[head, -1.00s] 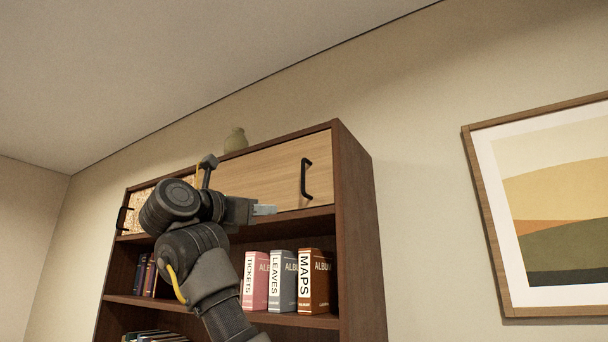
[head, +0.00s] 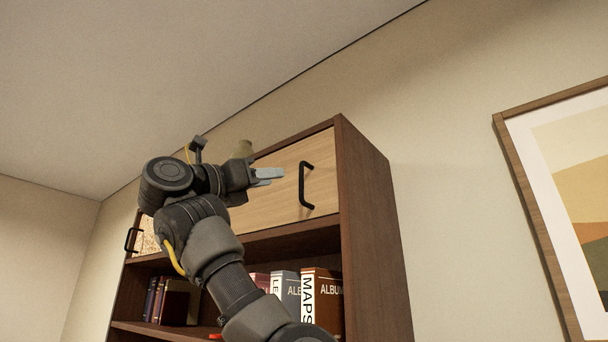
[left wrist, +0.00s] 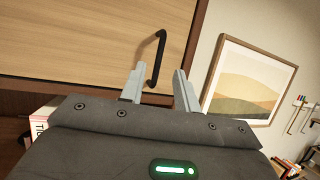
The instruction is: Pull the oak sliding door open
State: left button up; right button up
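The oak sliding door (head: 282,206) is the light wood panel at the top right of the dark bookcase. It bears a black bar handle (head: 304,185) near its right side. My left gripper (head: 270,176) is in front of the door, a short way left of the handle in the head view. In the left wrist view its two fingers (left wrist: 157,88) are apart, and the handle (left wrist: 158,58) shows between and beyond them. Nothing is between the fingertips, and contact with the handle does not show. My right gripper is not in view.
A patterned panel (head: 147,236) with a black handle (head: 131,240) is at the bookcase's left. Albums (head: 318,300) and books stand on the shelf below. A framed picture (head: 552,215) hangs on the right wall.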

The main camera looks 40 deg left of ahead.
pick_arm(q)
jog(key=w+r+p, duration=0.2)
jog(key=w, duration=0.1)
jog(key=r+p, duration=0.2)
jog(key=p, duration=0.2)
send_over(302, 196)
jog(key=shift+a+f, duration=0.1)
jog(key=shift+a, duration=0.15)
jog(key=shift+w, duration=0.15)
jog(key=shift+w, duration=0.1)
jog(key=shift+c, duration=0.4)
grip_shut()
